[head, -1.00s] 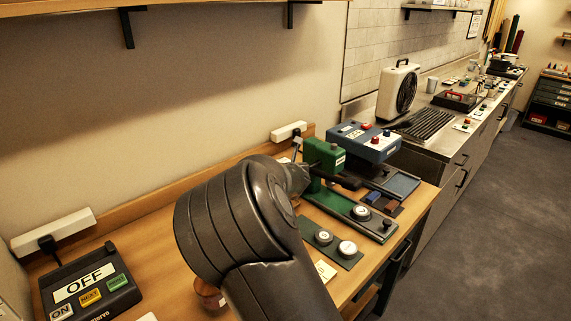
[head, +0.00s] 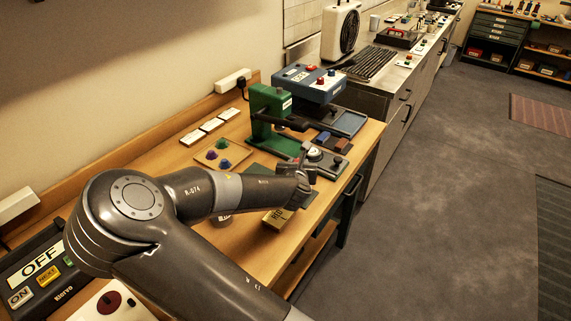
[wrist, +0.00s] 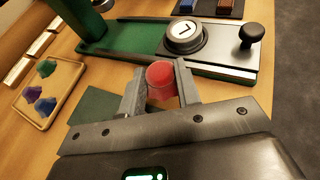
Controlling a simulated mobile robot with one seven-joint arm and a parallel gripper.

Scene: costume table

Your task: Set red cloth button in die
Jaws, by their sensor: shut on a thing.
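The red cloth button (wrist: 161,76) is a small red round piece held between the fingertips of my gripper (wrist: 160,92) in the wrist view. The die (wrist: 184,37) is a round dark metal holder with a white, black-marked face, on the slide of the green press. It lies just beyond the button, which looks apart from it; the height gap is unclear. In the head view the die (head: 314,154) shows right beside my gripper (head: 303,163), on the green press (head: 268,112). The button is hidden there.
A wooden tray (wrist: 46,96) with purple, blue and green pieces stands left of my gripper. A black knob (wrist: 252,34) stands right of the die. A dark green mat (wrist: 98,110) lies below. A blue machine (head: 307,83) stands behind the press.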

